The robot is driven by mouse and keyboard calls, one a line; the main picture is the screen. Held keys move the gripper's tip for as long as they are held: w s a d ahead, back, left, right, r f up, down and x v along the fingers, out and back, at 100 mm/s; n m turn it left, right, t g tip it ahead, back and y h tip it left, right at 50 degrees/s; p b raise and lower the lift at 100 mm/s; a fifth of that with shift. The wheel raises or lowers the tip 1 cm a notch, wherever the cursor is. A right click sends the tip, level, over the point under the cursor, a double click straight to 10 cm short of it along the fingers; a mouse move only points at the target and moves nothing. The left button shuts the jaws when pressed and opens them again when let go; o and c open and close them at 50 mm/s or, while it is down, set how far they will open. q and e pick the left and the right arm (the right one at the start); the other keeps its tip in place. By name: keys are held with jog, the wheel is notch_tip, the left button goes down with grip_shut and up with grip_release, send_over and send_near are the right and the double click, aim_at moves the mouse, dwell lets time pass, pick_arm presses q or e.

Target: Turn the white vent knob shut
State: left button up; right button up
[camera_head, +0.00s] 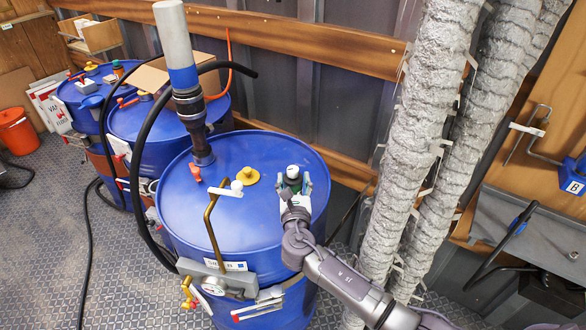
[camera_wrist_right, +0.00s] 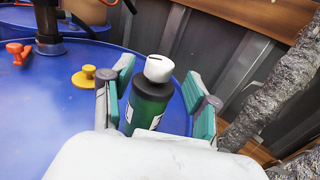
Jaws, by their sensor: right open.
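A white knob or cap (camera_head: 292,171) tops a dark green bottle-shaped body on the blue drum's (camera_head: 185,215) lid. In the right wrist view the white cap (camera_wrist_right: 158,68) has a dark slot on top, with the green body (camera_wrist_right: 147,108) below it. My right gripper (camera_head: 294,187) is open, its green-padded fingers on either side of the green body. I cannot tell whether either finger touches it. My left gripper is not in view.
A yellow plug (camera_head: 247,176), an orange valve (camera_head: 195,172) and a tall pump with a black hose (camera_head: 178,60) stand on the lid. Foam-covered columns (camera_head: 415,130) rise close to the right of my arm. More blue drums (camera_head: 150,120) stand behind left.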

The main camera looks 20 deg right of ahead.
aim_at(293, 175)
jog(key=shift+x, duration=2)
grip_shut()
